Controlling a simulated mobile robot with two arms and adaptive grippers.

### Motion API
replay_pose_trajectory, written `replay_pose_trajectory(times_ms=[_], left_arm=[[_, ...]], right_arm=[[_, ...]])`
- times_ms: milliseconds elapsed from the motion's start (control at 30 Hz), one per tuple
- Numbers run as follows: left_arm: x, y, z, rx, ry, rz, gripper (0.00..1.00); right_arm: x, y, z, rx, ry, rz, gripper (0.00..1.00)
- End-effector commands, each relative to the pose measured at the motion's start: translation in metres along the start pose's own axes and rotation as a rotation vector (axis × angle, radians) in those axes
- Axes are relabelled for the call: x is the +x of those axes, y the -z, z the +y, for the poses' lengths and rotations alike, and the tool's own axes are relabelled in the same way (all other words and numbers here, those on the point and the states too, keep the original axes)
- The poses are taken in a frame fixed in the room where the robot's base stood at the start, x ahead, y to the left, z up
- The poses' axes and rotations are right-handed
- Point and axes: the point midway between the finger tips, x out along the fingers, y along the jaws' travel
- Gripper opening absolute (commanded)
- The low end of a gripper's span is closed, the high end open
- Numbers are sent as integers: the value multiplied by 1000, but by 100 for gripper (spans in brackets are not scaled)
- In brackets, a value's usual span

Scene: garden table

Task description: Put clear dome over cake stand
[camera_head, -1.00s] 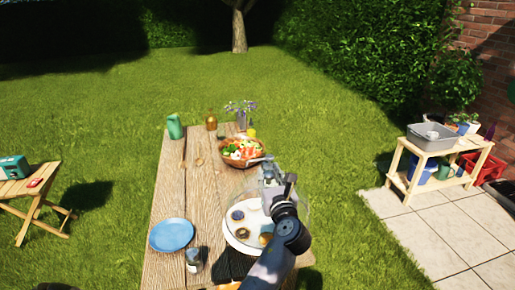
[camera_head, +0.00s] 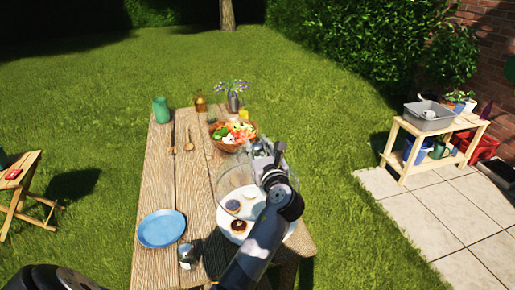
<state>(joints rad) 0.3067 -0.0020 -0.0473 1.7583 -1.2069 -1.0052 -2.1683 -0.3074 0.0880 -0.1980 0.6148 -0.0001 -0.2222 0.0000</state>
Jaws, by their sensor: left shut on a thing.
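The clear dome (camera_head: 233,178) is see-through and sits at the near right of the wooden table. My left gripper (camera_head: 262,153) is shut on the dome at its top, with the arm reaching up from the bottom edge. The white cake stand (camera_head: 262,222) shows through and below the dome, with several small pastries on it. My arm covers part of both. I cannot tell whether the dome's rim touches the stand or hangs above it. My right gripper is not in view.
A blue plate (camera_head: 162,228) and a small metal cup (camera_head: 187,256) are left of the stand. A salad bowl (camera_head: 233,135) stands behind the dome. A green container (camera_head: 161,109), a brown bottle (camera_head: 200,104) and a flower vase (camera_head: 233,101) stand at the far end.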

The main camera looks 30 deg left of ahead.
Motion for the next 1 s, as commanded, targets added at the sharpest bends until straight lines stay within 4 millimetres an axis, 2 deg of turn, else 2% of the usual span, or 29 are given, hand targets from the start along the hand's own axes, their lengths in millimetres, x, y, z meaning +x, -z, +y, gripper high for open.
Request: replay_pose_trajectory(times_ms=[33, 167, 433, 1000], left_arm=[[0, 5, 0, -2, 0, -4, 0], [0, 11, 0, -3, 0, -4, 0], [0, 30, 0, 1, 0, -5, 0], [0, 74, 0, 0, 0, -4, 0]], right_arm=[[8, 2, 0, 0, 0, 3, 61], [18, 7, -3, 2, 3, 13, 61], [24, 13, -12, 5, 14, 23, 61], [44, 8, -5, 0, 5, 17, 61]])
